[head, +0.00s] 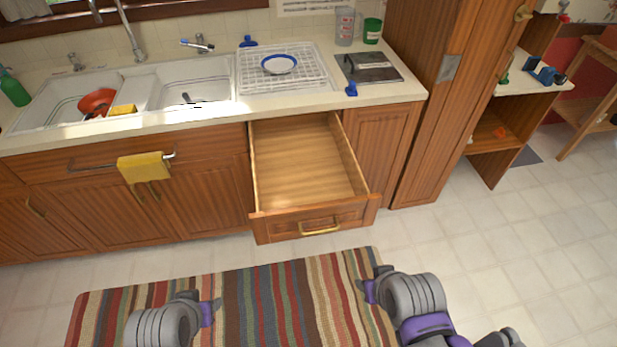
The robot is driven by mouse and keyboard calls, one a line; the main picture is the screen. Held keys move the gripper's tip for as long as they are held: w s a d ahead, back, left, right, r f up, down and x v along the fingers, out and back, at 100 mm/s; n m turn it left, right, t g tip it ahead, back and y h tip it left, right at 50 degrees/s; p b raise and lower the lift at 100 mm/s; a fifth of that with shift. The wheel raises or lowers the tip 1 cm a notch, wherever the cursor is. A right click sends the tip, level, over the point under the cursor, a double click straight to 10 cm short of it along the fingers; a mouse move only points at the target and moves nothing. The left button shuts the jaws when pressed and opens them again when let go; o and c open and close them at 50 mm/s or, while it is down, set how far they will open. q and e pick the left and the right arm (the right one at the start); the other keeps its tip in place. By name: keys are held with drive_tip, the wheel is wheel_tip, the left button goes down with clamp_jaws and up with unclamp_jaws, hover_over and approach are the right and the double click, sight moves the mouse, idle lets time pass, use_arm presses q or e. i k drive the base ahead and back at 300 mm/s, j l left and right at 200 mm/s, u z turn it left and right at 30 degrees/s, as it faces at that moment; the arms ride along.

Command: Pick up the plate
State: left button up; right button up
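A small white plate (279,64) with a blue rim lies on the white dish rack (312,85) on the counter, right of the sink. My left gripper (216,305) is low over the striped rug at the bottom of the head view, far from the plate. My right gripper (363,287) is also low over the rug, near its right edge, and far from the plate. Both grippers are small and partly hidden by my arm links, so their finger opening is unclear. I see nothing held in either.
An empty wooden drawer (308,165) stands pulled out below the rack, between my grippers and the counter. A double sink (193,83) holds a red bowl (97,101). A yellow towel (144,167) hangs on a rail. A dark flat item (370,67) lies right of the rack.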

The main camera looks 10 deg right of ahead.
sight(275, 63)
drive_tip(key=i+j+z, duration=0.15)
drive_tip(key=i, duration=0.35)
drive_tip(key=i+j+z, duration=0.2)
drive_tip(key=i+j, duration=0.15)
drive_tip(key=i+j+z, duration=0.15)
drive_tip(key=i+j, duration=0.2)
drive_tip(key=i, duration=0.2)
